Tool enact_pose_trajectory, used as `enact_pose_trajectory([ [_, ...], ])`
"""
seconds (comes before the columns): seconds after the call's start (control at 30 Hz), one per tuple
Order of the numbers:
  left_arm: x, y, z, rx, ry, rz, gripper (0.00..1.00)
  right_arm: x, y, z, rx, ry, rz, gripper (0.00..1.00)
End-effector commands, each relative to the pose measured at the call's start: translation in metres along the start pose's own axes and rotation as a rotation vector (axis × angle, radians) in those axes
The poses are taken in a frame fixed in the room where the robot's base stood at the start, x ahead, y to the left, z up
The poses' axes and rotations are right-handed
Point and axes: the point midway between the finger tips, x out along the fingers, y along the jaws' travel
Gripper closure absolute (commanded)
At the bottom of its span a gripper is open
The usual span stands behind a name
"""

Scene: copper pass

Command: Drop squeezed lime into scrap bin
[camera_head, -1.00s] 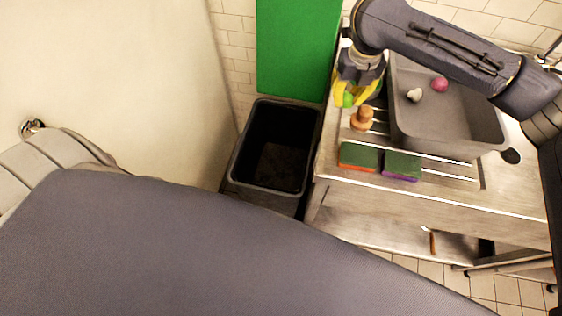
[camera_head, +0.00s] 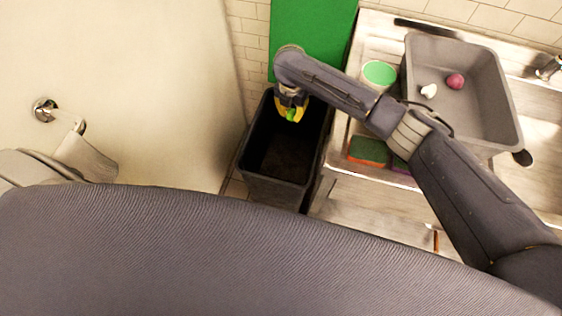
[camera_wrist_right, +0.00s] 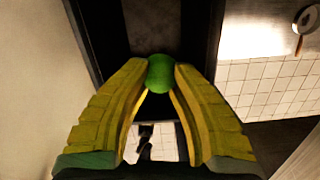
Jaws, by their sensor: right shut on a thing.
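My right gripper (camera_head: 290,113) reaches over the far part of the black scrap bin (camera_head: 246,168) in the head view. In the right wrist view, its yellow fingers (camera_wrist_right: 160,78) are shut on the green lime (camera_wrist_right: 160,72), held at the fingertips with the dark bin behind it. The lime shows only as a small green patch between the fingers in the head view. The bin's visible inside is dark and looks empty. My left gripper is not in view.
A steel counter stands right of the bin, with a grey tub (camera_head: 510,105) holding a pink and a white item. A green-topped round container (camera_head: 379,73) and sponges (camera_head: 369,150) are on the counter. A green panel (camera_head: 300,35) rises behind the bin.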

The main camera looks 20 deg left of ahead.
Motion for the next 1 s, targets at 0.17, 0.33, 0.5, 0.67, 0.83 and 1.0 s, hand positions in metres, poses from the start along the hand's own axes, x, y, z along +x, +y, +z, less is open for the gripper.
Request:
enact_pose_trajectory([
  [0.17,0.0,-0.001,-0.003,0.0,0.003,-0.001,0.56,0.014,0.0,-0.002,0.013,0.001,-0.002,1.0],
  [0.33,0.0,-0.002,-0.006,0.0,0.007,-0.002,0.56,0.03,0.0,-0.005,0.013,0.002,-0.003,1.0],
  [0.5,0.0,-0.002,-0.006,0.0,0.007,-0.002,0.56,0.045,0.0,-0.006,0.012,0.001,-0.002,1.0],
  [0.67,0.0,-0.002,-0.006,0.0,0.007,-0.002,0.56,0.055,-0.001,-0.007,0.012,0.002,-0.002,1.0],
  [0.83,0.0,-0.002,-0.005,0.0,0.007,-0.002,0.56,0.06,-0.001,-0.008,0.011,0.001,-0.002,1.0],
  [1.0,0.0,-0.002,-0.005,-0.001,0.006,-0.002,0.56,0.062,-0.001,-0.008,0.011,0.001,-0.001,1.0],
])
